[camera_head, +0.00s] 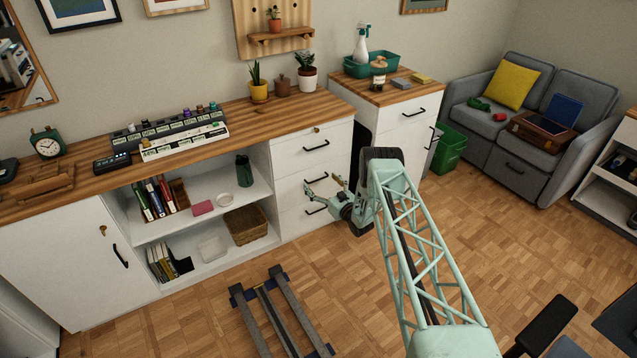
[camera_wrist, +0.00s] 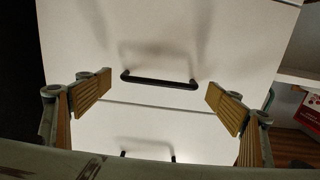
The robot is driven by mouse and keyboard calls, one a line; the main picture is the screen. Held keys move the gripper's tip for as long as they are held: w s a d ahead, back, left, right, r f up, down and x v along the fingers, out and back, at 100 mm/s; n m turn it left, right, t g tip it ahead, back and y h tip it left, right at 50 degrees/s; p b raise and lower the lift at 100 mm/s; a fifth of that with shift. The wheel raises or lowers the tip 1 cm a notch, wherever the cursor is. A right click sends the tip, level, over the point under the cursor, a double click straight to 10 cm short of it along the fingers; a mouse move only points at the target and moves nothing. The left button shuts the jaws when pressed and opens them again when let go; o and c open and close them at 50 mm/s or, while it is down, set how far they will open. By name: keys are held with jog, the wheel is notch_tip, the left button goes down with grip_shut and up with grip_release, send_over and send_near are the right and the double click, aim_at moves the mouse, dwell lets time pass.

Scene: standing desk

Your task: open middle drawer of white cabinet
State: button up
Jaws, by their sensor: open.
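The white cabinet's drawer stack (camera_head: 290,160) stands at the right end of the long wooden-topped unit. Its top handle (camera_head: 316,147) and a lower handle (camera_head: 316,211) show in the head view; my gripper (camera_head: 323,185) is in front of the drawers between them and hides part of the fronts. In the wrist view, my gripper (camera_wrist: 158,92) is open and empty, its wooden-faced fingers spread wide. A black bar handle (camera_wrist: 160,82) lies between the fingers in the picture; contact does not show. A second handle (camera_wrist: 147,155) is partly hidden at the bottom. The drawers look shut.
Open shelves (camera_head: 205,215) with books, a basket and a bottle stand left of the drawers. A second white cabinet (camera_head: 405,125) stands to the right behind my arm. A grey rack (camera_head: 275,310) lies on the floor in front. Parquet floor is clear around it.

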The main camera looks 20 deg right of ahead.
jog(key=shift+w, duration=0.9)
jog(key=shift+c, duration=0.7)
jog(key=c, duration=0.9)
jog(key=shift+s, duration=0.15)
jog(key=s+p, duration=0.2)
jog(key=s, duration=0.6)
jog(key=s+d+p, duration=0.1)
jog(key=s+p, duration=0.1)
jog(key=s, duration=0.6)
jog(key=s+d+p, duration=0.1)
jog(key=s+p, duration=0.1)
jog(key=s, duration=0.6)
jog(key=shift+d, duration=0.2)
